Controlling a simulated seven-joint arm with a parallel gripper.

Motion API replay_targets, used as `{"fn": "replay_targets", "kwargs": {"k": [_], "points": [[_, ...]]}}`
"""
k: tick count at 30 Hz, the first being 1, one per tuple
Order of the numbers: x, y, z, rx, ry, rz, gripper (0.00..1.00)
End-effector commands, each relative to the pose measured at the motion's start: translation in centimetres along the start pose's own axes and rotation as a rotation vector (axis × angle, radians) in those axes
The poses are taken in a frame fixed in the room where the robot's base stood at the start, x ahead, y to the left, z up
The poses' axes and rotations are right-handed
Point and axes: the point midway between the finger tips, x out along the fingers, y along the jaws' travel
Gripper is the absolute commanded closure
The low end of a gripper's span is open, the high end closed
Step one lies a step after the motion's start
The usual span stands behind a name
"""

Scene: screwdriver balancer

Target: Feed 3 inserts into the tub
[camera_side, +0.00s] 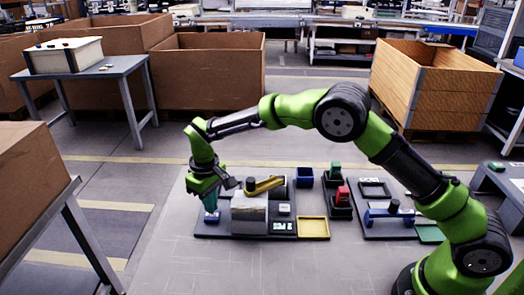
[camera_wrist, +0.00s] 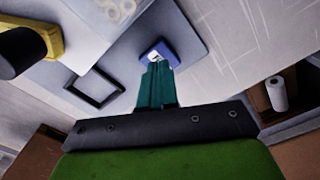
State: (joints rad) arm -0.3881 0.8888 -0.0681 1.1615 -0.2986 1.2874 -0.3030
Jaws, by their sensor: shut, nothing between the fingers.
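My gripper (camera_side: 208,203) is low over the left end of the dark base board (camera_side: 232,232) in the side view. In the wrist view its teal fingers (camera_wrist: 157,68) are shut with nothing held between them. The fingertips are at a small blue square container (camera_wrist: 170,45), with something whitish showing inside. It also shows at the board's left front corner (camera_side: 212,217). Whether the tips touch the contents, and how many pieces are inside, I cannot tell. I cannot pick out separate inserts, nor tell for sure whether this container is the tub.
A grey block device (camera_side: 249,212) with a yellow arm (camera_side: 266,185) stands just right of my gripper. A yellow tray (camera_side: 313,228), blue bin (camera_side: 305,176), red bin piece (camera_side: 343,194) and second board (camera_side: 372,228) lie further right. The floor mat is clear at the front left.

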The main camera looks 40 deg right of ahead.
Motion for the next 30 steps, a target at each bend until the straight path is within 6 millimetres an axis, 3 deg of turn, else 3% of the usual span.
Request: {"fn": "replay_targets", "kwargs": {"k": [18,30], "points": [[-4.9,0.0,0.0,-0.001,0.001,0.001,1.0],[-5.3,0.0,0.0,-0.001,0.0,0.001,1.0]]}}
